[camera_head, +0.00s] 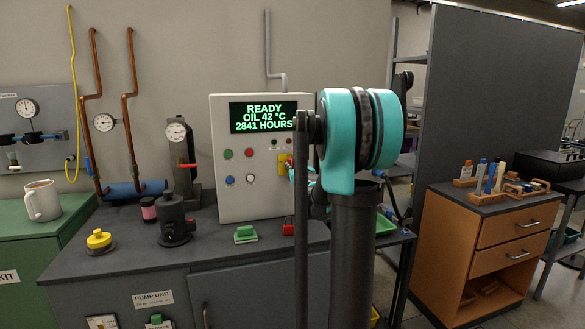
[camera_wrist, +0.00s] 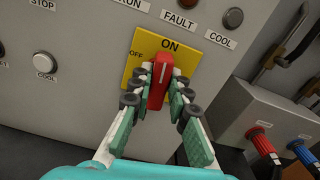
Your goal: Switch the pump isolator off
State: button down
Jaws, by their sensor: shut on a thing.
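The pump isolator is a red handle (camera_wrist: 158,84) on a yellow plate (camera_wrist: 196,62) marked ON and OFF, on the front of the grey control cabinet. The handle's white line points toward ON; OFF is to its left in the wrist view. My gripper (camera_wrist: 160,88) has its teal fingers on both sides of the handle and is shut on it. In the head view a sliver of the yellow plate (camera_head: 282,158) shows, and my arm hides most of the gripper and the handle.
The cabinet (camera_head: 235,190) has a lit display (camera_head: 264,117) reading READY and several buttons. A grey bench (camera_head: 120,260) carries a yellow knob (camera_head: 99,239), a black valve body (camera_head: 174,222) and gauges.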

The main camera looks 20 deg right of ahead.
jog(key=shift+a+f+n, duration=0.1)
jog(key=shift+n, duration=2.6)
jog(key=shift+a+f+n, duration=0.1)
jog(key=shift+f+n, duration=0.05)
jog(key=shift+n, duration=2.55)
jog(key=shift+a+f+n, duration=0.1)
jog(key=shift+n, duration=2.6)
jog(key=c, duration=1.4)
grip_release()
jog(key=shift+c, duration=0.2)
jog(key=shift+s, duration=0.1)
jog(key=s, duration=1.2)
